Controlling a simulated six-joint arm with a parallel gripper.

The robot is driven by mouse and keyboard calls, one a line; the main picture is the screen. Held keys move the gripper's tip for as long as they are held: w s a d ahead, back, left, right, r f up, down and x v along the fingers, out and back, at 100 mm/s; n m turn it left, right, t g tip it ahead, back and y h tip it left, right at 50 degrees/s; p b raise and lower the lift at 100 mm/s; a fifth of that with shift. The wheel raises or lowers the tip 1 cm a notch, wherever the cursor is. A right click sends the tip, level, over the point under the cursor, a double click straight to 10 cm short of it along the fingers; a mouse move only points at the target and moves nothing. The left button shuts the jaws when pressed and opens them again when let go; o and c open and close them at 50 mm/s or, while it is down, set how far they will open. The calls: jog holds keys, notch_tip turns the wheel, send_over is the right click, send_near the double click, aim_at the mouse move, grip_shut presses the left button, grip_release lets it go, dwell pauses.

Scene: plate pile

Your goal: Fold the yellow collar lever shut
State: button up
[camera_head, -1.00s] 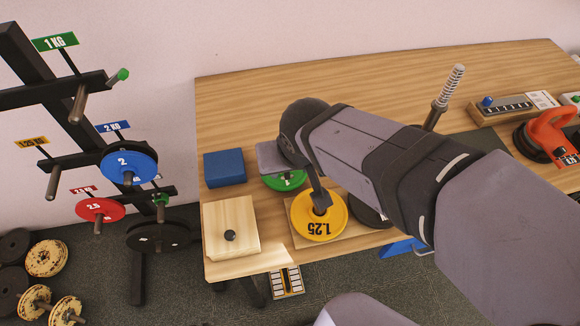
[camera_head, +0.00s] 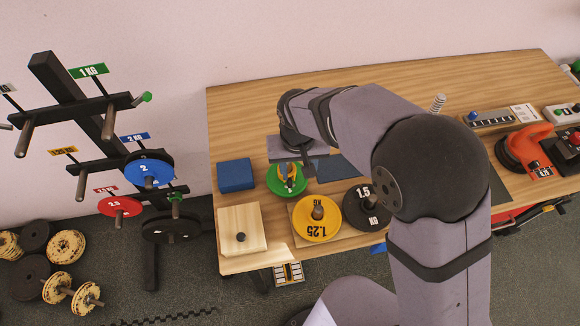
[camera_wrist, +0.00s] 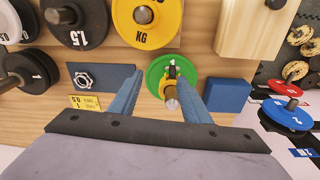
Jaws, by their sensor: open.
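A green plate (camera_head: 279,190) lies flat on the wooden bench, and it also shows in the wrist view (camera_wrist: 155,72). A small yellow part (camera_head: 285,171) shows at its middle, partly covered; I cannot make out a lever or its angle. In the wrist view, a brass-toned post end (camera_wrist: 171,104) stands at the green plate's middle, between my fingers. My gripper (camera_wrist: 160,100) is open, with one blue finger on each side of the post and nothing clamped. In the head view my gripper (camera_head: 291,165) is over the green plate, its fingers partly hidden.
A yellow 1.25 plate (camera_head: 316,232) and a black 1.5 plate (camera_head: 364,219) lie in front and to the right. A blue block (camera_head: 235,175) and a wooden box (camera_head: 242,219) stand left. A dark blue pad (camera_wrist: 100,76) lies beside the green plate. A plate rack (camera_head: 100,128) stands further left.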

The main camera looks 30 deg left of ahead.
aim_at(290, 183)
jog(key=shift+s+a+r+n+g+b, duration=0.15)
jog(key=shift+s+a+r+n+g, duration=0.2)
jog(key=shift+a+r, duration=0.15)
jog(key=shift+s+a+r+n+g+b, duration=0.15)
jog(key=shift+s+a+r+n+g, duration=0.15)
jog(key=shift+r, duration=0.2)
jog(key=shift+w+a+f+p, duration=0.1)
jog(key=shift+f+p, duration=1.3)
jog(key=shift+f, duration=2.3)
jog(key=c, duration=1)
jog(key=shift+c, duration=0.4)
